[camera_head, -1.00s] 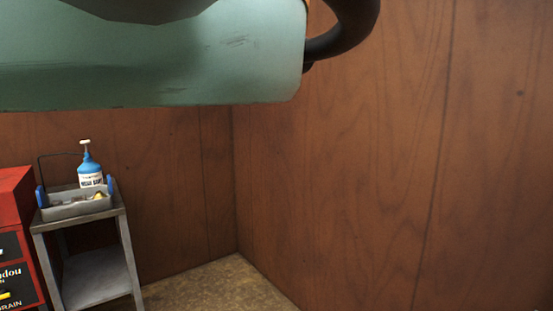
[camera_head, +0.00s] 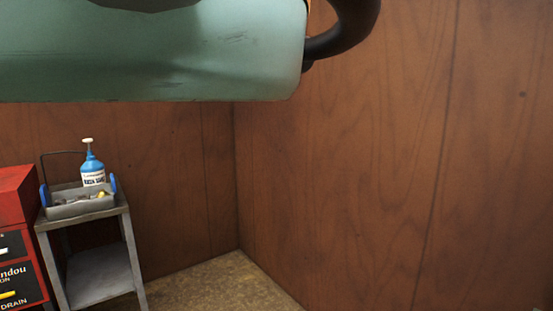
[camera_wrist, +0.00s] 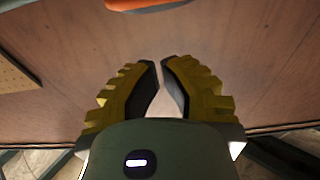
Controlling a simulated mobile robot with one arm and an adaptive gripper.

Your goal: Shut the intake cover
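I cannot make out the intake cover in either view. My gripper (camera_wrist: 161,62) shows in the wrist view, with ribbed yellow fingers and dark inner pads. Its fingertips are drawn close together with only a narrow gap, and nothing is between them. Brown wood panelling lies beyond the fingertips, and they seem apart from it. An orange-red thing (camera_wrist: 150,4) with a grey lower edge is cut off by the top of the wrist view. I cannot tell what it is.
A grey metal stand (camera_head: 100,279) holds a grey tray (camera_head: 82,208) with a blue bottle (camera_head: 92,172). A red cabinet (camera_head: 14,200) stands left of it. Wood-panelled walls (camera_head: 390,180) meet in a corner. Floor (camera_head: 225,283) beside the stand is clear. My own arm blocks the upper left.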

